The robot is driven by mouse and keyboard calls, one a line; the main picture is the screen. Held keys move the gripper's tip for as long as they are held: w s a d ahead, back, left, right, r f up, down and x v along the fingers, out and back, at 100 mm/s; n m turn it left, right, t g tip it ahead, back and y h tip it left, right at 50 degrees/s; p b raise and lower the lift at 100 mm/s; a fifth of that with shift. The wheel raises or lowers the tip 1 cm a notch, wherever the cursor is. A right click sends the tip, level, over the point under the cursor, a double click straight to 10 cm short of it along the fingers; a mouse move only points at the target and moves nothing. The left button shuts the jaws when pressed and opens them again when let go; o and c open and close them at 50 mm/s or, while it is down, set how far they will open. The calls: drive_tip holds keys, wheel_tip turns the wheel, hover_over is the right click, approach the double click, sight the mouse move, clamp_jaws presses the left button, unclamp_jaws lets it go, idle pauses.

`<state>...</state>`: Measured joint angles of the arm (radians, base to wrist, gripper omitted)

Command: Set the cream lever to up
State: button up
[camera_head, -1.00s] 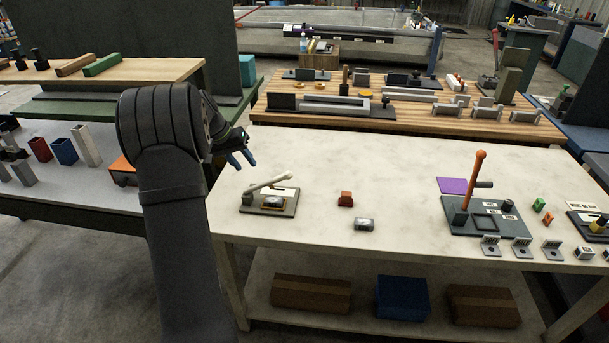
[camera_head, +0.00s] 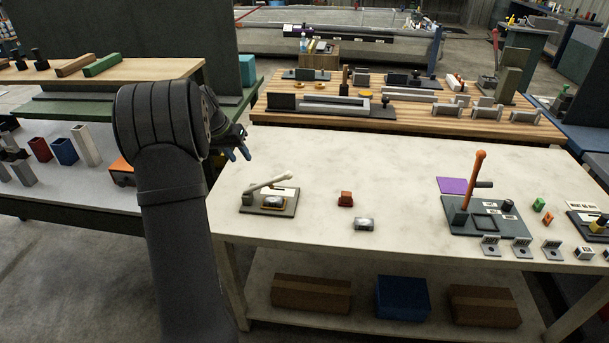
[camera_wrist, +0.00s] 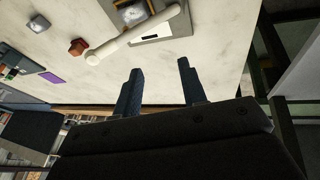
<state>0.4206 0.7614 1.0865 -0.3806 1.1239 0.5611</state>
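The cream lever (camera_head: 268,183) sits on a grey base plate (camera_head: 285,209) at the left of the pale table. It slants at a low angle, its free end rising to the right in the head view. In the wrist view the lever (camera_wrist: 135,35) crosses the top, its base plate (camera_wrist: 180,24) partly cut off by the frame. My gripper (camera_head: 238,154) is beyond and left of the lever, above the table's left edge. In the wrist view my gripper (camera_wrist: 159,69) has its two blue fingers apart, with only bare tabletop between them. It does not touch the lever.
A small red block (camera_head: 346,199) and a small grey-framed piece (camera_head: 364,224) lie right of the lever. An orange lever (camera_head: 474,180) stands on a dark panel farther right. The pale tabletop (camera_head: 380,160) is clear behind these things.

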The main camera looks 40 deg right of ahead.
drive_tip(key=d+f+m+t+h, duration=0.2)
drive_tip(key=d+f+m+t, duration=0.6)
drive_tip(key=d+f+m, duration=0.15)
drive_tip(key=s+d+r+m+t+h, duration=0.1)
drive_tip(key=s+d+m+t+h, duration=0.1)
drive_tip(key=s+d+m+h, duration=0.4)
drive_tip(key=shift+s+d+m+t+h, duration=0.45)
drive_tip(key=shift+s+m, duration=0.8)
drive_tip(key=shift+s, duration=1.4)
